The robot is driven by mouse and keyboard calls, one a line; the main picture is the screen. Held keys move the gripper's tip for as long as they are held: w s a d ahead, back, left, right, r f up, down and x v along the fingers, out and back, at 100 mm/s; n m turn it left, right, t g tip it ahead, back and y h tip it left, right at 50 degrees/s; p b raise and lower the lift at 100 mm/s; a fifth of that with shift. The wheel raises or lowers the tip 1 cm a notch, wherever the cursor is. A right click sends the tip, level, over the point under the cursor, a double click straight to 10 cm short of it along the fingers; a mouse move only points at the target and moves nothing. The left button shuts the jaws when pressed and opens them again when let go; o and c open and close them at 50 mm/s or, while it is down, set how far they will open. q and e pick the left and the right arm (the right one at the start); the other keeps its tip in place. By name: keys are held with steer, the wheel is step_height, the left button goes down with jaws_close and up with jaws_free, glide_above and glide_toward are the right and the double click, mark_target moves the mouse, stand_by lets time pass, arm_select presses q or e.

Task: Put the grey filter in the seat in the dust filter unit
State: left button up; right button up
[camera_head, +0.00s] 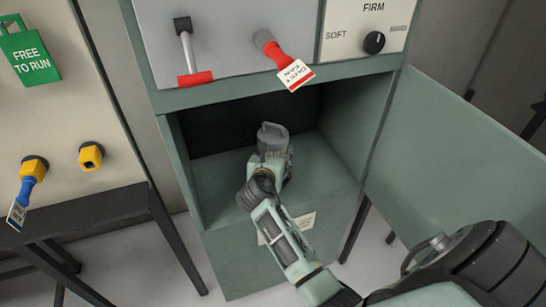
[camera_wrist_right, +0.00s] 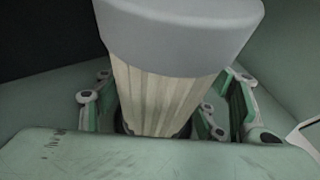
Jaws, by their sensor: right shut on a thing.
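The grey filter has a grey cap and a pale pleated body (camera_wrist_right: 155,98); it stands roughly upright in the wrist view. In the head view its grey cap (camera_head: 272,133) shows inside the open dust filter unit (camera_head: 318,158). My right gripper (camera_head: 272,160) is inside the unit and shut on the filter; in the wrist view its fingers (camera_wrist_right: 165,112) are on both sides of the pleated body. The seat is hidden behind the filter and gripper; I cannot tell whether the filter's lower end touches it. My left gripper is not in view.
The unit's door (camera_head: 450,170) is swung open to the right. Above the opening are a lever with a red handle (camera_head: 194,79), a red-handled switch with a tag (camera_head: 277,54) and a black knob (camera_head: 374,42). A dark table (camera_head: 85,212) stands at left.

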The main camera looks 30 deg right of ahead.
steer(key=o, duration=1.5)
steer(key=shift+o, duration=0.2)
steer(key=shift+r, duration=0.1)
steer(key=v, duration=1.2)
steer(key=shift+p, duration=0.45)
steer(key=shift+s, duration=0.1)
